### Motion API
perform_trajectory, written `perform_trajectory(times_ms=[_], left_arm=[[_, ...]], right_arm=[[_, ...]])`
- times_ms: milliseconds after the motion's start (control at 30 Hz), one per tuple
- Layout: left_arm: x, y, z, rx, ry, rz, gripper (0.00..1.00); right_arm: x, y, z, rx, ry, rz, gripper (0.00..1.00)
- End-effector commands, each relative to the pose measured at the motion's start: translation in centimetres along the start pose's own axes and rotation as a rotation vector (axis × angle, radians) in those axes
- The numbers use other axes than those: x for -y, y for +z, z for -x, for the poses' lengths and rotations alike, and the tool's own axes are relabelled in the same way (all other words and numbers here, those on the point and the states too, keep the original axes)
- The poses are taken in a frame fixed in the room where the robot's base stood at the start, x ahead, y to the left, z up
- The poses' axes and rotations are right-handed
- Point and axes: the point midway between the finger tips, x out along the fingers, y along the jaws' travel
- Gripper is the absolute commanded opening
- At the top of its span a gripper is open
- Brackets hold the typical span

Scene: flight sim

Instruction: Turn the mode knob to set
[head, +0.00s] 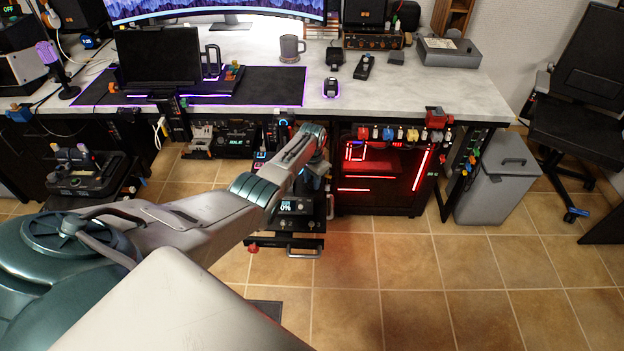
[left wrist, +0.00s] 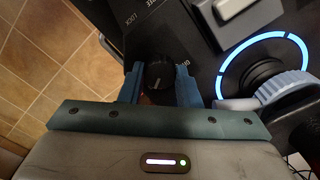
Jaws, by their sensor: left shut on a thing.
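In the left wrist view, the mode knob (left wrist: 158,74) is a round black knob with a short pale pointer line, on a dark panel (left wrist: 199,62). White lettering is printed around it, one word reading LOCK and the others hard to read. My left gripper (left wrist: 160,88) has its blue fingers on either side of the knob, shut on it. In the head view my left gripper (head: 318,168) reaches the dark control unit under the desk, and the knob is hidden there. A small display reading 0% (head: 293,207) shows beside it. My right gripper is not in view.
A ring lit blue (left wrist: 262,68) around a dark dial, with a grey lever part, is close right of the knob. A red-lit case (head: 385,170) stands right of the unit, below hanging coloured items. A grey bin (head: 497,185) is farther right. The tiled floor in front is clear.

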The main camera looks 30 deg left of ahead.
Motion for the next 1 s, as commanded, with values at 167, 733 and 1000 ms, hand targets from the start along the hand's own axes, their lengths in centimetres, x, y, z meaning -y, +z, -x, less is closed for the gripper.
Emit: perform_trajectory(times_ms=[167,733,1000], left_arm=[[0.00,-0.08,0.09,-0.002,0.000,-0.034,0.07],[0.00,-0.08,0.07,-0.002,0.000,-0.042,0.52],[0.00,-0.04,0.08,-0.001,0.000,-0.041,0.52]], right_arm=[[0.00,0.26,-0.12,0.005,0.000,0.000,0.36],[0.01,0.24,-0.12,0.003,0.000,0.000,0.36],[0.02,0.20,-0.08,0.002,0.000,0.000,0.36]])
